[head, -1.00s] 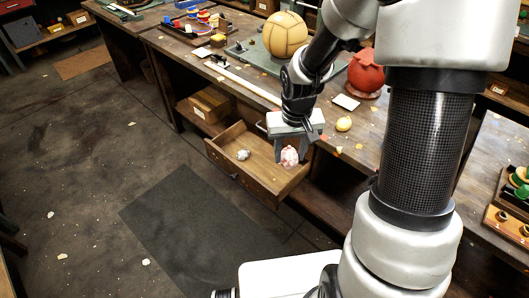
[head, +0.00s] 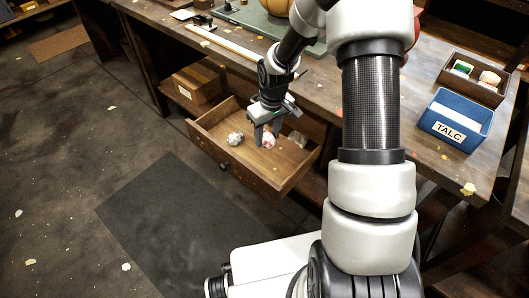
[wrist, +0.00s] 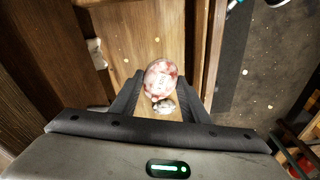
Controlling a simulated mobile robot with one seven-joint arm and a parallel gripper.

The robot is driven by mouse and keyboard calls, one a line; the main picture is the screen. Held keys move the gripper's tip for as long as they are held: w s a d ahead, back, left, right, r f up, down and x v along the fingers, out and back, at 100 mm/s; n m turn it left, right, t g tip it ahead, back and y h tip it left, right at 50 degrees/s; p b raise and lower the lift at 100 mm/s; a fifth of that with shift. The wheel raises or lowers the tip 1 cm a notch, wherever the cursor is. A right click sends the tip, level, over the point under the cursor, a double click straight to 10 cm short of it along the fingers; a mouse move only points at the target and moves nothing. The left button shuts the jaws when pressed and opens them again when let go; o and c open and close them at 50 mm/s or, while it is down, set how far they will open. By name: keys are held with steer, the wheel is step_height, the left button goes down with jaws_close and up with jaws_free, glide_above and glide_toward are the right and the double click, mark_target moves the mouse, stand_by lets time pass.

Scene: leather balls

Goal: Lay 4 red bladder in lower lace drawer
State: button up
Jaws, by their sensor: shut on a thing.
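The open wooden drawer (head: 246,174) juts out below the bench top. My gripper (head: 266,138) is inside its outline, pointing down. It is shut on a mottled red and white bladder (head: 269,143), which also shows between the fingers in the wrist view (wrist: 160,76). A pale crumpled piece (head: 235,138) lies in the drawer left of my gripper. Another pale piece (head: 298,138) is at the right, near the drawer's back. In the wrist view a greyish piece (wrist: 166,108) shows just below the held bladder. I cannot tell whether the held bladder touches the drawer floor.
The bench top (head: 345,97) overhangs the drawer's rear. A cardboard box (head: 197,84) sits on the shelf to the left. A blue TALC box (head: 456,121) and a dark tray (head: 474,77) stand on the bench at right. A dark mat (head: 165,215) lies on the floor.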

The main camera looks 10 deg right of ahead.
mark_target(266, 163)
steer(key=f, duration=0.2)
steer(key=shift+w+f+b, duration=0.25)
steer(key=shift+f+b, duration=0.05)
step_height(266, 163, down, 9)
steer(key=shift+f+b, duration=0.15)
steer(key=shift+b, duration=1.1)
steer(key=shift+f, duration=0.15)
steer(key=o, duration=1.1)
